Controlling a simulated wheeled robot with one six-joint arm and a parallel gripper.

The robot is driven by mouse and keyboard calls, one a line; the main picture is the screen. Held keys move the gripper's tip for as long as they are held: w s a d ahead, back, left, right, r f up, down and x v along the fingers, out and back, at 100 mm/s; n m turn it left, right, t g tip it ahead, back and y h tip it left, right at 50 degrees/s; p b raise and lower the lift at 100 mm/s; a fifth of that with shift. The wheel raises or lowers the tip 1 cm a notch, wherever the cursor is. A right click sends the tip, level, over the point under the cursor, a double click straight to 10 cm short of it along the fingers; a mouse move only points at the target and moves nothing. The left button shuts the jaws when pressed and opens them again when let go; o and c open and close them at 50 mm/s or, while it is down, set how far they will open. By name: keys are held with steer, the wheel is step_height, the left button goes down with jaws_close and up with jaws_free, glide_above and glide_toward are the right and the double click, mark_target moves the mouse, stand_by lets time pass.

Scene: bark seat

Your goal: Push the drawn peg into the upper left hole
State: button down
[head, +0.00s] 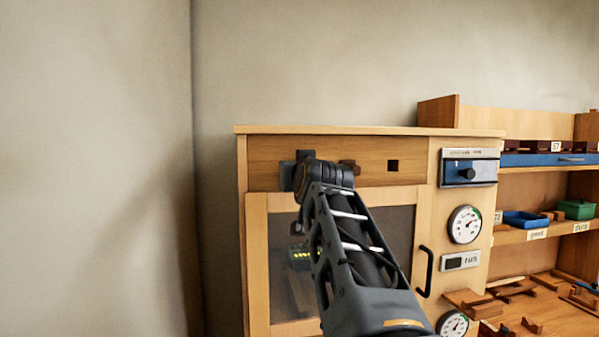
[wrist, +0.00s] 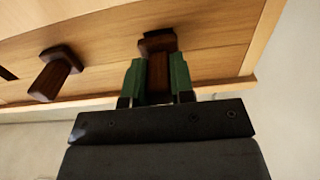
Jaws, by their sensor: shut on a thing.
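My gripper (head: 300,172) is at the left end of the cabinet's upper wooden panel (head: 418,169). In the wrist view its green fingers (wrist: 158,80) are shut on a dark brown peg (wrist: 157,72). The peg's wider far part is at the panel face. The upper left hole is hidden behind peg and gripper, so I cannot tell how deep the peg sits. A second dark peg (head: 349,167) sticks out of the panel's middle; it also shows in the wrist view (wrist: 54,76). A square dark hole (head: 393,166) is open farther right.
Below the panel is a framed dark window door (head: 398,225) with a black handle (head: 425,272). Dials (head: 464,225) and a knob box (head: 469,167) line the cabinet's right side. Shelves with blue and green trays stand at right. A bare wall is at left.

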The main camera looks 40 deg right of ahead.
steer(key=shift+x, duration=0.8)
stand_by(0.4)
steer(key=c, duration=0.9)
jaws_free()
steer(key=b+v, duration=0.5)
steer(key=v, duration=0.9)
